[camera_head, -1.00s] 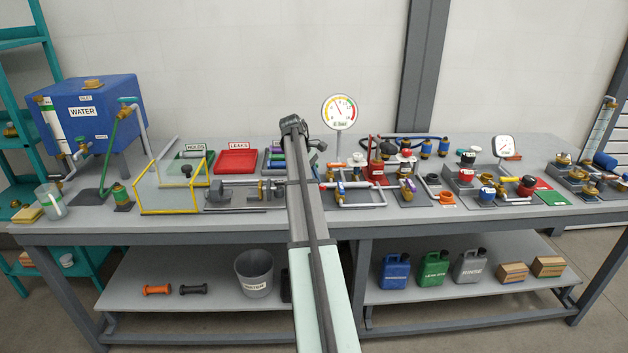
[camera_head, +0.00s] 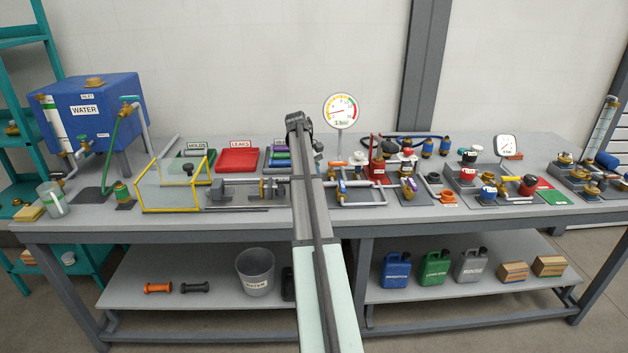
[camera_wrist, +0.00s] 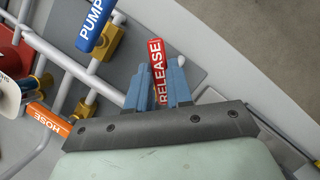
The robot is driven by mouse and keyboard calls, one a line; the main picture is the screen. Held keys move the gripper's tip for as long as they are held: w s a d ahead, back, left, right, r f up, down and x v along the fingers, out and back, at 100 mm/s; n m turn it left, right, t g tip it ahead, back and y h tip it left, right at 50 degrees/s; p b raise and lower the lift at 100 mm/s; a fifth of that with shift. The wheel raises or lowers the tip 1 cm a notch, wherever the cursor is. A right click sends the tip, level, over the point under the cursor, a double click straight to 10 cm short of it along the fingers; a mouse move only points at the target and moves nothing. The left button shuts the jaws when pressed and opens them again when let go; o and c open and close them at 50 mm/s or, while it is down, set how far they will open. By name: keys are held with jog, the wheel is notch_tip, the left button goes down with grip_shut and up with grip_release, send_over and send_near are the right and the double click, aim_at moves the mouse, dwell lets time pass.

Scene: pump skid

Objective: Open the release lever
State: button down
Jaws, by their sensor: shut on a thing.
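The release lever (camera_wrist: 156,58) is a red bar marked RELEASE in the wrist view. My gripper (camera_wrist: 159,80) is shut on it, with one blue-grey finger on each side. The lever's far end sticks out past the fingertips. In the head view my arm covers the lever and the gripper. The round gauge (camera_head: 341,111) above the bench has its needle pointing left, at the low side of the scale.
A blue PUMP handle (camera_wrist: 93,24) and an orange HOSE handle (camera_wrist: 48,118) sit on white pipes left of my gripper in the wrist view. A yellow-framed clear guard (camera_head: 168,209) and a red LEAKS tray (camera_head: 238,159) stand left of my arm on the bench.

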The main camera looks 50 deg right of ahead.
jog(key=c, duration=1)
grip_release()
